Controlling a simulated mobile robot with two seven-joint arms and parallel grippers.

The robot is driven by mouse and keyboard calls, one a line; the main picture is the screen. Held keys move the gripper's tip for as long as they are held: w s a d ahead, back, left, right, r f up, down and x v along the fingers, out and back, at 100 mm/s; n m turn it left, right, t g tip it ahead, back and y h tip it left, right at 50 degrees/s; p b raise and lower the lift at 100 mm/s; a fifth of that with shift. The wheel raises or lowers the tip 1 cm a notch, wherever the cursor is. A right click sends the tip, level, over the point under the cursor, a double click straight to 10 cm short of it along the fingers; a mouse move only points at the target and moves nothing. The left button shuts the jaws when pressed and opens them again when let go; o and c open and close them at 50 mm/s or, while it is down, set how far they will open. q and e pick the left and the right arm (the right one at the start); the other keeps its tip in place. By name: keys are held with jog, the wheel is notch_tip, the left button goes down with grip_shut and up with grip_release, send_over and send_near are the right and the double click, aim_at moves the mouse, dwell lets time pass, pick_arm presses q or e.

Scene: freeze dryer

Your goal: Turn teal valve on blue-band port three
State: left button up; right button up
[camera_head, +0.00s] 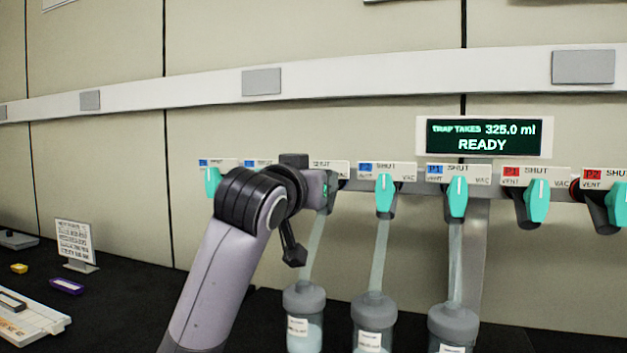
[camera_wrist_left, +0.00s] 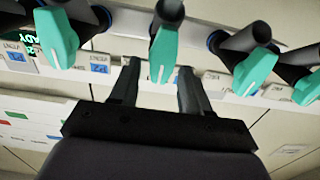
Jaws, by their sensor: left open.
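The teal valve on blue-band port three (camera_wrist_left: 163,52) is in the middle of the left wrist view, its white line toward the label strip. My left gripper (camera_wrist_left: 158,68) is open, with one finger on each side of the handle's lower end; I cannot tell whether either touches it. In the head view my left gripper (camera_head: 325,190) is at the third port, and my wrist hides most of that valve. The blue-band port two valve (camera_head: 385,194) and port one valve (camera_head: 457,197) stand to its right, lines upright toward SHUT. My right gripper is not in view.
Red-band valves (camera_head: 537,200) continue to the right. Flasks (camera_head: 374,325) hang below the blue ports on tubes. A display (camera_head: 484,136) reads READY, 325.0 ml. A sign (camera_head: 75,240) and small items stand on the dark bench at left. Neighbouring valves are close to my fingers.

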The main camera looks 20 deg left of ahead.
pick_arm(q)
grip_shut()
jog(key=shift+r+m+p, duration=0.15)
jog(key=shift+m+p, duration=0.35)
jog(key=shift+p, duration=0.15)
jog(key=m+p, duration=0.3)
jog(key=shift+d, duration=0.2)
jog(key=shift+d+m+p, duration=0.1)
jog(key=shift+m+p, duration=0.45)
jog(key=shift+m, duration=0.05)
jog(key=shift+d+f+m+p, duration=0.1)
jog(key=shift+f+m+p, duration=0.05)
jog(key=shift+m+p, duration=0.95)
jog(key=shift+d+f+m+p, duration=0.1)
jog(key=shift+f+m+p, duration=0.05)
jog(key=shift+m+p, duration=0.95)
jog(key=shift+d+f+m+p, duration=0.1)
jog(key=shift+f+m+p, duration=0.05)
jog(key=shift+m+p, duration=0.95)
